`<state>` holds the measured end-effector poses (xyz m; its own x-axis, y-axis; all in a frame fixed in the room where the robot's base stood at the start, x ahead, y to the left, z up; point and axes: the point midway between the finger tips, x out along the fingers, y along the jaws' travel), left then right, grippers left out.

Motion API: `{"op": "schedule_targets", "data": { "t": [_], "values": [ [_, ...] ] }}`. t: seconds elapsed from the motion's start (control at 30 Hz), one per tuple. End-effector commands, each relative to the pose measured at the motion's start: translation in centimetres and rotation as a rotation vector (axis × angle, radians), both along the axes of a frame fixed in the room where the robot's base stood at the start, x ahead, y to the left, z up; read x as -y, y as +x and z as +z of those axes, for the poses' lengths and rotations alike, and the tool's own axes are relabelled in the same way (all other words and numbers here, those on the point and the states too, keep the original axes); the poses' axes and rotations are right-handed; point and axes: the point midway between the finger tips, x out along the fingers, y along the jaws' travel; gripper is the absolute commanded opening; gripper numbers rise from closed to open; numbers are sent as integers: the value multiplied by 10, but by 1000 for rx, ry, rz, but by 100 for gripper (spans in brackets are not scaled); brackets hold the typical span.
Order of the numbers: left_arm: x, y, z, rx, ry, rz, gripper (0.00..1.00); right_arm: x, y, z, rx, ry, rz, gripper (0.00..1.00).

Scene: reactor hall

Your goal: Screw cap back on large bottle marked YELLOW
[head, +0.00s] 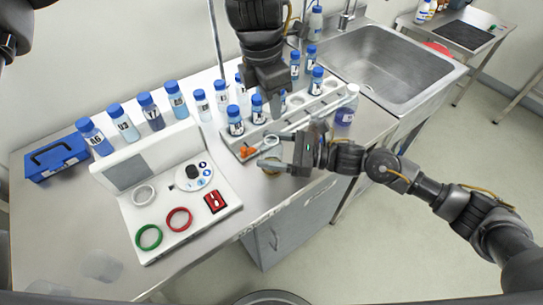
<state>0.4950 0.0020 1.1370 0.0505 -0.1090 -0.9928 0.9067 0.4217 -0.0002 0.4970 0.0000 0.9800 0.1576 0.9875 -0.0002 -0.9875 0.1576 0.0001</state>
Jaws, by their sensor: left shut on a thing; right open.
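My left gripper (268,98) points down over the rack of small bottles. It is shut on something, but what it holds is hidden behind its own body. My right gripper (290,153) is open at the front edge of the counter, beside a clear glass vessel (271,144) with a yellowish tint low down. I cannot tell whether its fingers touch the glass. A larger bottle with a white cap and purple-blue content (345,112) stands right of the rack. I cannot read the word YELLOW on any bottle, and no loose cap is clearly visible.
The white rack (305,103) holds several blue-capped bottles. More blue-capped bottles (124,124) line the back. A white device with coloured rings (165,235) and a blue box (55,158) stand left. A sink (385,60) is at the right. The front left counter is mostly clear.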

Motion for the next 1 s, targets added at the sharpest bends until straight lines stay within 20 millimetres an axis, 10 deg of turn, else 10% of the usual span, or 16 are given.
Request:
{"op": "schedule_targets", "data": {
  "t": [0.27,0.77,1.0],
  "values": [
    [0,0,0,0,0,0,10,0,0,0,0,0,0,73],
    [0,0,0,0,0,0,10,0,0,0,0,0,0,7],
    [1,0,-23,-4,0,-1,10,0,0,0,0,0,0,7]
  ]
}}
